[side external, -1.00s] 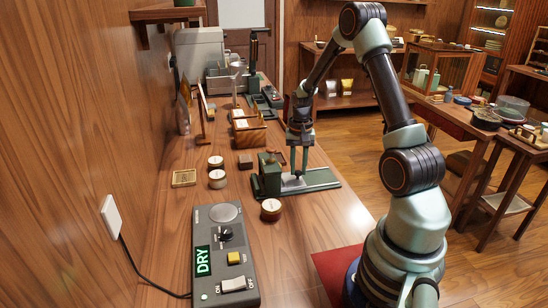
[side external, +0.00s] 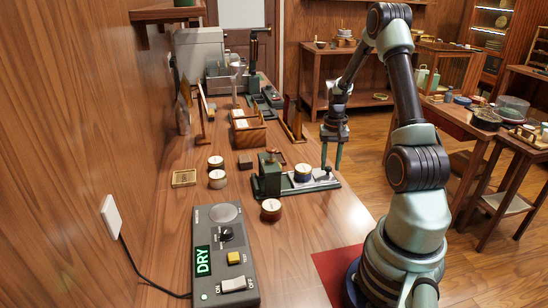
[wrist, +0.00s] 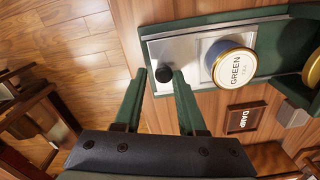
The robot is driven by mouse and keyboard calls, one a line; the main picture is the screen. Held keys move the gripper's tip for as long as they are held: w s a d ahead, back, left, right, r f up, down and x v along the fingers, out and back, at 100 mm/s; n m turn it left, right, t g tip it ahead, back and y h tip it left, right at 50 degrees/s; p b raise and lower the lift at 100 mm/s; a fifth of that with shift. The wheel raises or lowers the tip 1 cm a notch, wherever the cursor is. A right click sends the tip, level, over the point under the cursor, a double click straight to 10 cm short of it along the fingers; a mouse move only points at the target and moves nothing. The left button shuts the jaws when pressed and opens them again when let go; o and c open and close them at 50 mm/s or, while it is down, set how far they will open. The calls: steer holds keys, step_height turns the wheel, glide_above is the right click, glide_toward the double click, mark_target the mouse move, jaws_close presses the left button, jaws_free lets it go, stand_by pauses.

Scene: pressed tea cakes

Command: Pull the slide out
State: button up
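The green press base (side external: 267,176) stands on the bench with a long green track running right. A silver slide (wrist: 172,52) lies in the track, drawn out to its outer end. It carries a round tin labelled GREEN (wrist: 232,66), which also shows in the side view (side external: 303,173). A black knob (wrist: 164,74) stands at the slide's outer end. My gripper (wrist: 160,74) is at the knob, its fingertips apart on either side of it; a gap shows beside the left finger. It also shows in the side view (side external: 331,166). Whether a finger touches the knob is unclear.
A second tin (side external: 271,209) stands in front of the base, and two more (side external: 216,171) stand left. A DAMP plate (wrist: 246,118) lies beside the track. A control box reading DRY (side external: 225,255) is at the front. The bench edge is close to the slide's outer end.

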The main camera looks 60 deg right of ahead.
steer(key=shift+o, duration=0.8)
step_height(320, 180, up, 12)
steer(key=shift+r, duration=0.15)
steer(key=w+a+r+n+t+h, duration=0.1)
steer(key=w+a+r+n, duration=0.3)
steer(key=a, duration=0.6)
steer(key=s+a+r+n+t, duration=0.1)
steer(key=a+n, duration=0.3)
steer(key=a, duration=0.7)
steer(key=s+a+r+n+t+y, duration=0.1)
steer(key=a+r+n+t, duration=0.2)
steer(key=a, duration=0.9)
steer(key=shift+a+r+n+t, duration=0.3)
steer(key=shift+r+n, duration=0.2)
steer(key=shift+r, duration=0.25)
